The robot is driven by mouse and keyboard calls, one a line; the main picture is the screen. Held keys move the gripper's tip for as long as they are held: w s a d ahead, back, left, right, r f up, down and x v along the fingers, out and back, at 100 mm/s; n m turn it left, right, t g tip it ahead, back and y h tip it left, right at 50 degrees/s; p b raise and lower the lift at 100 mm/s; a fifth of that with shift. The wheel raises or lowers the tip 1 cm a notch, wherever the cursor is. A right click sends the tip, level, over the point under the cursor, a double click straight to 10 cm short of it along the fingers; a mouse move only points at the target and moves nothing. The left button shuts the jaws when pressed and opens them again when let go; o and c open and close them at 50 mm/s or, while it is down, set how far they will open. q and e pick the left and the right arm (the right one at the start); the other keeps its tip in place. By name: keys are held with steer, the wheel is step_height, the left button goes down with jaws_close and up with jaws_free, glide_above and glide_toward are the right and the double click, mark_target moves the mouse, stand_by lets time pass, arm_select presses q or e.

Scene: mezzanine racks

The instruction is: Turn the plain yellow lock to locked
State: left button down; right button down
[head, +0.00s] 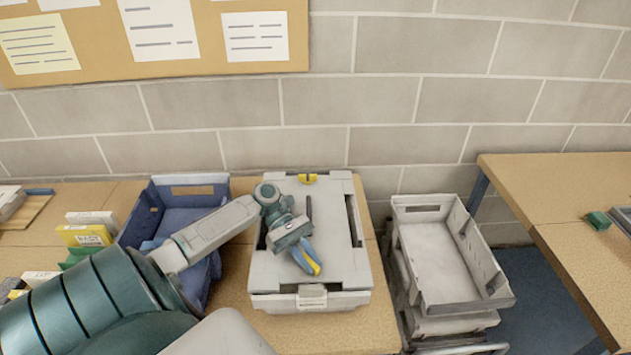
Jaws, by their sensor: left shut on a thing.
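A pale grey case (338,262) lies on the wooden table. A small yellow fitting (307,178) with a dark notch sits at its far edge. A whitish latch (312,297) is on its near edge. My left gripper (308,261) reaches over the middle of the case, its blue fingers pointing down toward the near side. It is shut on a narrow yellow piece (316,268), mostly hidden by the fingers. I cannot tell whether this piece is the plain yellow lock, or how it is turned. My right gripper is out of view.
A blue crate (190,181) stands left of the case, partly behind my left arm. Stacked grey crates (487,304) stand to the right. Boxes (86,235) sit at far left. Another table (545,190) is at right, with a floor gap before it. A brick wall closes the back.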

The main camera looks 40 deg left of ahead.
arm_select(q)
steer(key=c, duration=1.4)
jaws_free()
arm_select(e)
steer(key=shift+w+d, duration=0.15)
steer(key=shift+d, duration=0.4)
